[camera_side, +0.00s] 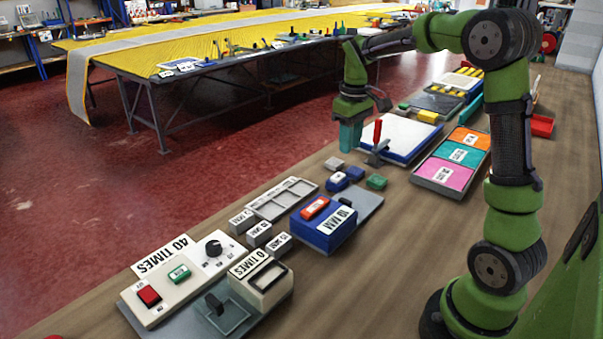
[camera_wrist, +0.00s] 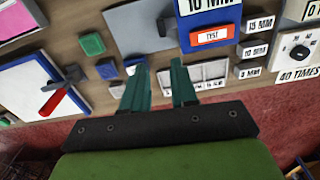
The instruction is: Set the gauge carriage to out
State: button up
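No part is labelled as the gauge carriage. The likely gauge is a blue box (camera_side: 322,235) with a "10 MM" label and a red TEST button, on a grey plate (camera_side: 369,203); a small dark knob (camera_side: 345,202) stands beside the box. In the wrist view, the blue box (camera_wrist: 203,47), grey plate (camera_wrist: 135,28) and knob (camera_wrist: 167,25) lie beyond the fingertips. My gripper (camera_side: 351,140) is above the bench near the white pad, apart from the gauge. Its teal fingers (camera_wrist: 158,75) are spread with nothing visibly held between them.
Small blue and green blocks (camera_side: 376,181) lie between gripper and gauge. A grey tray (camera_side: 283,200) and several MM-labelled blocks (camera_side: 260,234) sit left of the gauge. A counter panel (camera_side: 165,284) is at front left.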

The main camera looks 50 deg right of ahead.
send_near(345, 200)
jog(key=shift+n, duration=0.3)
notch_tip(345, 200, down, 9)
jog(key=shift+d+r, duration=0.1)
grip_shut()
dwell(0.3)
